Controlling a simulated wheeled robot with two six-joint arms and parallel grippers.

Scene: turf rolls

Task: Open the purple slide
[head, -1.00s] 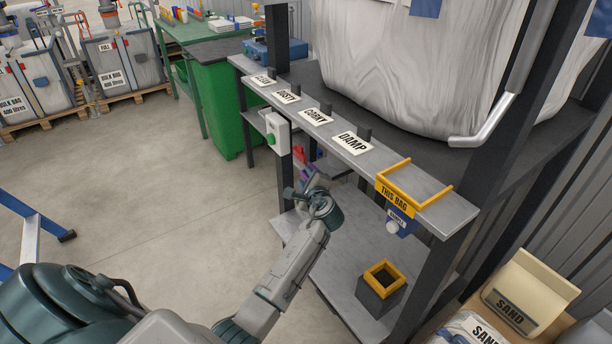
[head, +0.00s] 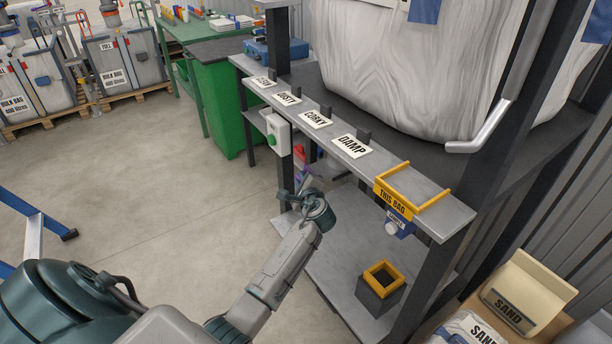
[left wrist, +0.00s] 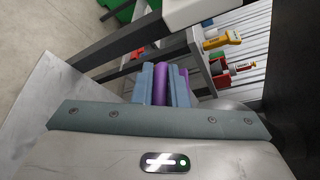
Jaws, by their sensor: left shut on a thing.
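The purple slide (left wrist: 160,84) shows in the left wrist view as a purple part between the two blue-grey fingers of my left gripper (left wrist: 162,88). The gripper is shut on it. In the head view my left gripper (head: 304,186) is at the frame's open side, below the shelf edge with the labels, and a small purple patch shows at its tip. My own wrist hides most of the slide there, so how far it is open cannot be told. My right gripper is not in view.
Above is a grey shelf (head: 405,188) with cards such as DAMP (head: 351,146) and a yellow bracket (head: 411,190). A white box with a green button (head: 275,135) hangs at its edge. A yellow-rimmed box (head: 381,283) stands on the lower shelf. Open floor lies left.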

